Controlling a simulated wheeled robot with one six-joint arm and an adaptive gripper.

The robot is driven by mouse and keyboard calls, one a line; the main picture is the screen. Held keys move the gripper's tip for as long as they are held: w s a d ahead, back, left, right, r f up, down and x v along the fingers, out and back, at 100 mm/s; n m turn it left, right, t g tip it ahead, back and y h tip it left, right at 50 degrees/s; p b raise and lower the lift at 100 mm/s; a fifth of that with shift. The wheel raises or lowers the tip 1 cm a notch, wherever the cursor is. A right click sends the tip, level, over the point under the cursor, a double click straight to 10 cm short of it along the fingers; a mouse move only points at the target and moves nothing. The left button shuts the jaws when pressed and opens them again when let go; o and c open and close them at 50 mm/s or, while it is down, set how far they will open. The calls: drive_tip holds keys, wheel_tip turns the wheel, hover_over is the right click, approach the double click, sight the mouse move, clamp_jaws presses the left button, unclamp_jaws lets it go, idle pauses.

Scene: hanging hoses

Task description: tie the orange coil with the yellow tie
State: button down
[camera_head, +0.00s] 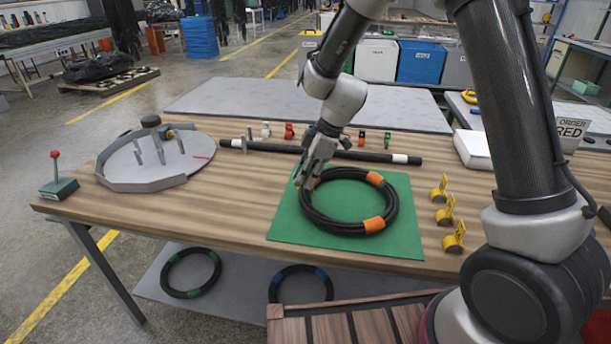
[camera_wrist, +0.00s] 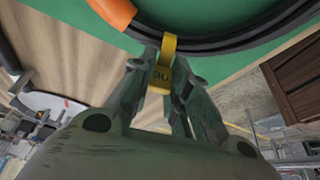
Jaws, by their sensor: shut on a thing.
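The orange coil (camera_head: 347,228) is a black hose ring with orange bands. It lies flat on a green mat (camera_head: 288,222) on the wooden table. My gripper (camera_head: 307,181) is low at the coil's left rim. In the wrist view, my gripper (camera_wrist: 166,70) is shut on a yellow tie (camera_wrist: 163,72), whose upper end overlaps the coil's black hose (camera_wrist: 220,45) near an orange band (camera_wrist: 113,10). I cannot tell whether the tie passes around the hose. The held tie is hidden in the head view. Three other yellow ties (camera_head: 445,213) stand right of the mat.
A black bar (camera_head: 375,157) lies behind the mat, with small coloured items beyond it. A grey round tray with pegs (camera_head: 140,184) and a red-knobbed lever (camera_head: 58,180) are left. Green-banded (camera_head: 178,293) and blue-banded (camera_head: 290,270) coils are below. Table between tray and mat is clear.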

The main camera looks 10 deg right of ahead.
sight(305, 194)
drive_tip(key=shift+f, duration=0.2)
drive_tip(key=shift+f, duration=0.85)
drive_tip(key=shift+f, duration=0.4)
idle(0.5)
drive_tip(key=shift+s+d+f, duration=0.1)
drive_tip(key=shift+s+f, duration=0.15)
drive_tip(key=shift+f, duration=0.2)
drive_tip(key=shift+s+d+f, duration=0.1)
drive_tip(key=shift+s+f, duration=0.1)
drive_tip(key=shift+f, duration=0.2)
idle(0.4)
idle(0.4)
drive_tip(key=c, duration=1.5)
unclamp_jaws()
drive_tip(key=shift+c, duration=0.2)
drive_tip(key=shift+o, duration=1.3)
drive_tip(key=shift+w+a+f, duration=0.25)
drive_tip(key=shift+w+f, duration=0.05)
drive_tip(key=shift+w, duration=0.05)
drive_tip(key=shift+r, duration=0.15)
